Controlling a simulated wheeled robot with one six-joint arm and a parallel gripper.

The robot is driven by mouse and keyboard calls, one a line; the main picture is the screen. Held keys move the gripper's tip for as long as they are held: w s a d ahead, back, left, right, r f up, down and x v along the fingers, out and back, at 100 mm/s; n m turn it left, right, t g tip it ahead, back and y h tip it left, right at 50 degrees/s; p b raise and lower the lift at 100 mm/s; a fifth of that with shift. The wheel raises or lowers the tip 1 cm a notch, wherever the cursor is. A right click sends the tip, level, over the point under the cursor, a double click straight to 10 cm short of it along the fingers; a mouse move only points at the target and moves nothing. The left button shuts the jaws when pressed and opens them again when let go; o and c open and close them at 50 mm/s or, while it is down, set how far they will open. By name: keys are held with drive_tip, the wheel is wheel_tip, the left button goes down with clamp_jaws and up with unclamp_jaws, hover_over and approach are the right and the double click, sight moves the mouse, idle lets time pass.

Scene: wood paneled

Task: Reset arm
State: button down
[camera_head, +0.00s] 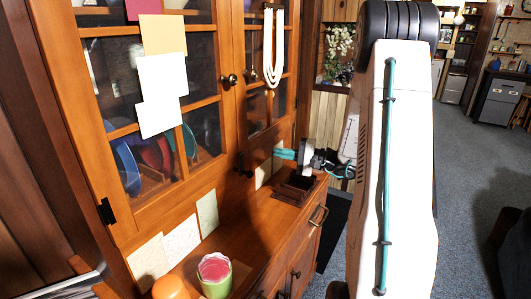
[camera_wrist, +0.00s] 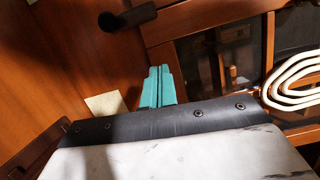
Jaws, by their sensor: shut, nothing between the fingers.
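My gripper (camera_head: 285,154) has teal fingers and is shut with nothing between them. In the head view it is at the far end of the cabinet's counter, in front of the lower edge of the glass doors and above a small dark tray (camera_head: 292,190). In the wrist view its two teal fingers (camera_wrist: 158,86) lie side by side, near a dark knob (camera_wrist: 128,17) and a pale paper (camera_wrist: 106,103). My white arm fills the right middle of the head view and hides part of the room.
A wooden cabinet (camera_head: 222,200) with glass doors stands at the left. A white looped cord (camera_head: 272,50) hangs on it. A green cup (camera_head: 214,275) and an orange object (camera_head: 170,288) stand on the near counter. Open carpet (camera_head: 470,160) lies at the right.

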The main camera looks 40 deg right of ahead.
drive_tip(key=shift+v, duration=1.6)
drive_tip(key=s+a+n+g, duration=0.1)
drive_tip(key=s+a+g, duration=0.55)
drive_tip(key=a, duration=0.25)
drive_tip(key=s+a+n+g, duration=0.2)
drive_tip(key=s+a+g, duration=0.45)
drive_tip(key=a, duration=0.25)
drive_tip(key=s+a+r+n+h, duration=0.4)
drive_tip(key=s+a+h, duration=0.1)
drive_tip(key=s, duration=0.2)
drive_tip(key=s+a+r+n+h, duration=0.4)
drive_tip(key=s+n+h, duration=0.1)
drive_tip(key=s, duration=0.2)
drive_tip(key=shift+a+r+g, duration=0.25)
drive_tip(key=shift+a+g, duration=0.05)
drive_tip(key=shift+a, duration=0.1)
